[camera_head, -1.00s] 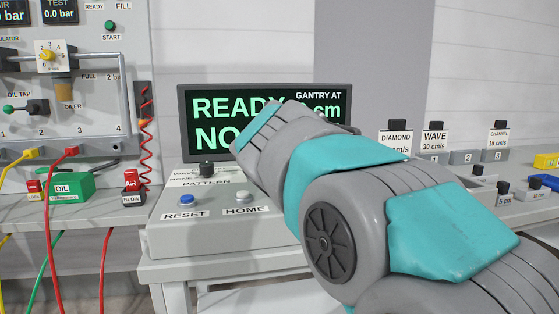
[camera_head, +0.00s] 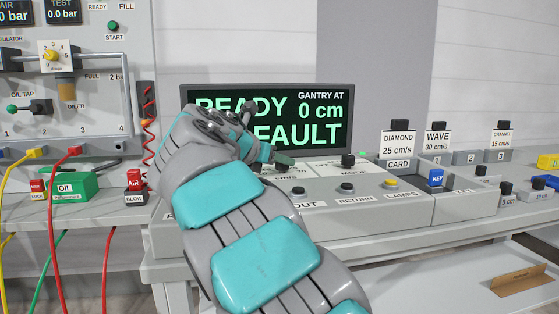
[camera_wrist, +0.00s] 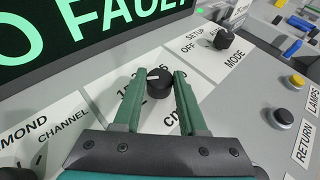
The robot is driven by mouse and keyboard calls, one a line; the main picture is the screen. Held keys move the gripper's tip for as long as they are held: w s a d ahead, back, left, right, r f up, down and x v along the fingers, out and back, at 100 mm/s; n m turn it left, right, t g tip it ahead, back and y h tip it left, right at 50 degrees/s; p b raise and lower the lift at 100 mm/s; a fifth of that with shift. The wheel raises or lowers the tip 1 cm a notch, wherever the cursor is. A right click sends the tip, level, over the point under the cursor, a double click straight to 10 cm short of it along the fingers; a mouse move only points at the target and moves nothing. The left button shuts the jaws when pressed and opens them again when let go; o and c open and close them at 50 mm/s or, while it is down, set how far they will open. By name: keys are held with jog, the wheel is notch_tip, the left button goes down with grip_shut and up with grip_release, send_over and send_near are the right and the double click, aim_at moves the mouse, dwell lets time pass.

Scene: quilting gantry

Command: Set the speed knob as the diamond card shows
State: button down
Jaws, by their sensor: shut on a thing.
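The black speed knob (camera_wrist: 160,80) has a white mark and stands between the two green fingers of my gripper (camera_wrist: 158,76) in the wrist view. My gripper (camera_head: 280,158) is shut on it, and hides most of it in the head view. The printed dial around the knob is partly covered by the fingers, with "cm/s" just below; the exact setting cannot be read. The diamond card (camera_head: 397,143) stands upright at the right of the console and reads 25 cm/s.
The display (camera_head: 320,110) shows "READY", "0 cm" and partly hidden "FAULT". The mode knob (camera_wrist: 226,37) is right of my fingers. The return button (camera_wrist: 296,82) and lamps button (camera_head: 391,184) are further right. The wave card (camera_head: 437,141) and channel card (camera_head: 502,138) stand beyond the diamond card.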

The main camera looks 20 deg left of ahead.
jog(key=shift+w+a+m+h, duration=0.1)
jog(key=shift+a+m+h, duration=0.1)
jog(key=shift+m+h, duration=0.45)
jog(key=shift+r+m+h, duration=0.1)
jog(key=shift+m+h, duration=0.15)
jog(key=shift+h, duration=0.2)
dwell(0.3)
jog(key=shift+c, duration=2.3)
grip_release()
jog(key=shift+g, duration=0.3)
jog(key=shift+v, duration=3.35)
jog(key=shift+s+a, duration=0.15)
jog(key=shift+s, duration=0.3)
jog(key=shift+r, duration=0.1)
